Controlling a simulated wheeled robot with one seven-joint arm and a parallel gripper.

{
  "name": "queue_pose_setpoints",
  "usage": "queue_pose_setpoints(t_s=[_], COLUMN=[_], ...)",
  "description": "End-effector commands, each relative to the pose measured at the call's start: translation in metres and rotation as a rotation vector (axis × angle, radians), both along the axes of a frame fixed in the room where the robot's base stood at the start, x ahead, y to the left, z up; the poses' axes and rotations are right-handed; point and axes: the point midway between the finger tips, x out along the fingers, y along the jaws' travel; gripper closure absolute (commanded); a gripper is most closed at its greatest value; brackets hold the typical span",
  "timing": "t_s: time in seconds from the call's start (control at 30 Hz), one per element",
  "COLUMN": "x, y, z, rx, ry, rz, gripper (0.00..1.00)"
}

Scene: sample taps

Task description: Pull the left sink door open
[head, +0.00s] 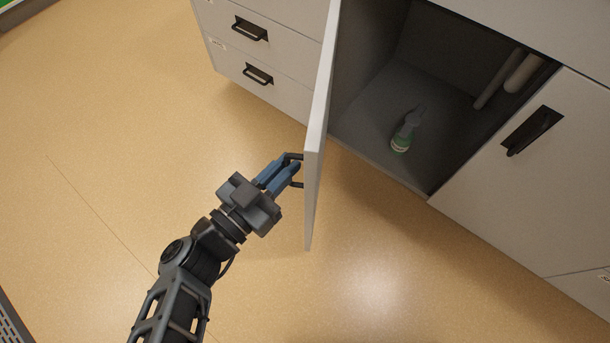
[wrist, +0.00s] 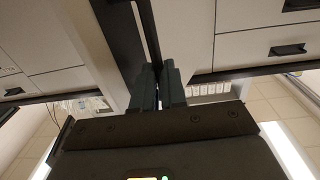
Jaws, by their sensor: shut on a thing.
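The left sink door (head: 318,140) is a pale panel, seen nearly edge-on in the head view. It stands swung well out from the cabinet, with the dark cabinet inside showing to its right. My gripper (head: 290,171) is at the door's outer face, its blue fingers shut on the dark door handle (head: 298,184). In the wrist view the fingers (wrist: 158,80) are close together around a dark bar (wrist: 145,25); the handle's full shape is hidden there.
A bottle with a green label (head: 402,139) and pale pipes (head: 522,72) are inside the cabinet. The right door (head: 545,165) is shut. Drawers with dark handles (head: 257,74) are at the left. The floor (head: 100,130) around my arm is clear.

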Motion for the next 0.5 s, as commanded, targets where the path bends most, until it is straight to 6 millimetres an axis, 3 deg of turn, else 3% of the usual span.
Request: queue_pose_setpoints(t_s=[0.2, 0.5], x=[0.019, 0.032], y=[0.047, 0.078], z=[-0.004, -0.001], rx=[-0.003, -0.005], ry=[-0.002, -0.001], rz=[-0.003, -0.005], gripper=[1.00, 1.00])
